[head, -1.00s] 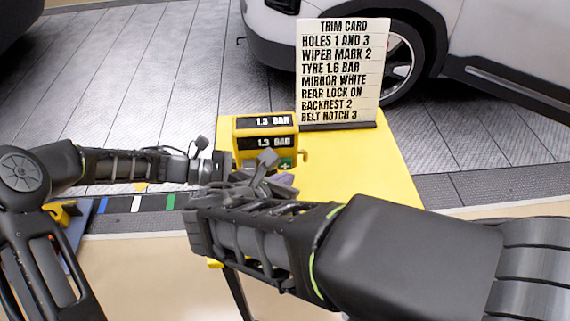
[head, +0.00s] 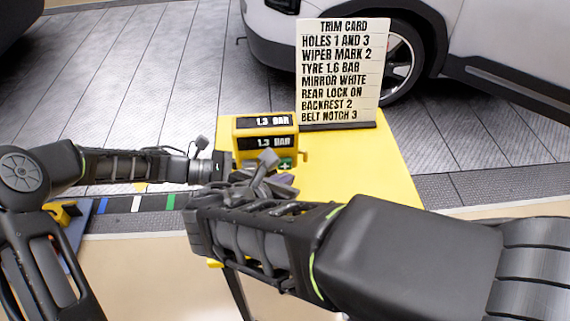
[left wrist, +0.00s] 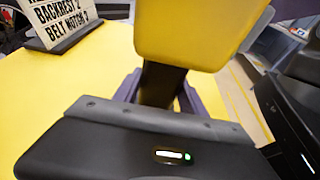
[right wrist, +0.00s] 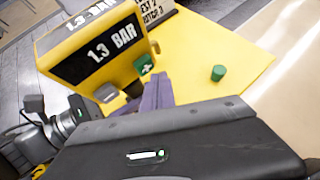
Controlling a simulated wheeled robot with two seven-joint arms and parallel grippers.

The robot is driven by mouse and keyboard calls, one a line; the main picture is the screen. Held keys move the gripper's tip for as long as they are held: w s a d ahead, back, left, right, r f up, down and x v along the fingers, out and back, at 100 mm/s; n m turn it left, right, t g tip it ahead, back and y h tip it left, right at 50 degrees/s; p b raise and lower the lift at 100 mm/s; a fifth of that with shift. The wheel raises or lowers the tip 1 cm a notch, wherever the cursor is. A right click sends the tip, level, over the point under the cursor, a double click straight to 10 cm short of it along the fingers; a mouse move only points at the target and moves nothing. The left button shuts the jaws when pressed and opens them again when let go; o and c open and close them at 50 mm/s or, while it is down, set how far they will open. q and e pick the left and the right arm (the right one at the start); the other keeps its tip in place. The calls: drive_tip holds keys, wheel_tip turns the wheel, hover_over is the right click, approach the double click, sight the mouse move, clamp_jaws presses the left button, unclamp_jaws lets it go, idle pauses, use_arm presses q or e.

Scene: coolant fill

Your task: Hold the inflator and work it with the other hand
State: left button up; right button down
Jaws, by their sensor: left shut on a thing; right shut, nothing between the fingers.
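The yellow inflator (head: 262,133) stands upright over the yellow table, with two dark displays that both read 1.3 BAR. My left gripper (left wrist: 160,90) is shut on its black handle (left wrist: 160,82), below the yellow body (left wrist: 195,30). In the right wrist view the inflator (right wrist: 62,48) shows a green plus button (right wrist: 144,65) and a grey button (right wrist: 106,93). My right gripper (right wrist: 157,88) is shut and empty, its fingertips just below the plus button; I cannot tell whether they touch it. In the head view my right gripper (head: 282,184) partly hides the inflator's lower part.
A trim card (head: 340,70) stands at the back of the yellow table (head: 375,165) and lists TYRE 1.6 BAR. A small green cylinder (right wrist: 218,73) stands on the table. A white car (head: 460,45) is behind. The table's right side is largely clear.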

idle(0.8)
drive_tip(key=shift+w, duration=0.4)
drive_tip(key=shift+w, duration=0.5)
idle(1.9)
drive_tip(key=shift+s, duration=0.15)
idle(2.3)
drive_tip(key=shift+s, duration=0.75)
drive_tip(key=shift+s, duration=0.15)
drive_tip(key=shift+s, duration=2.35)
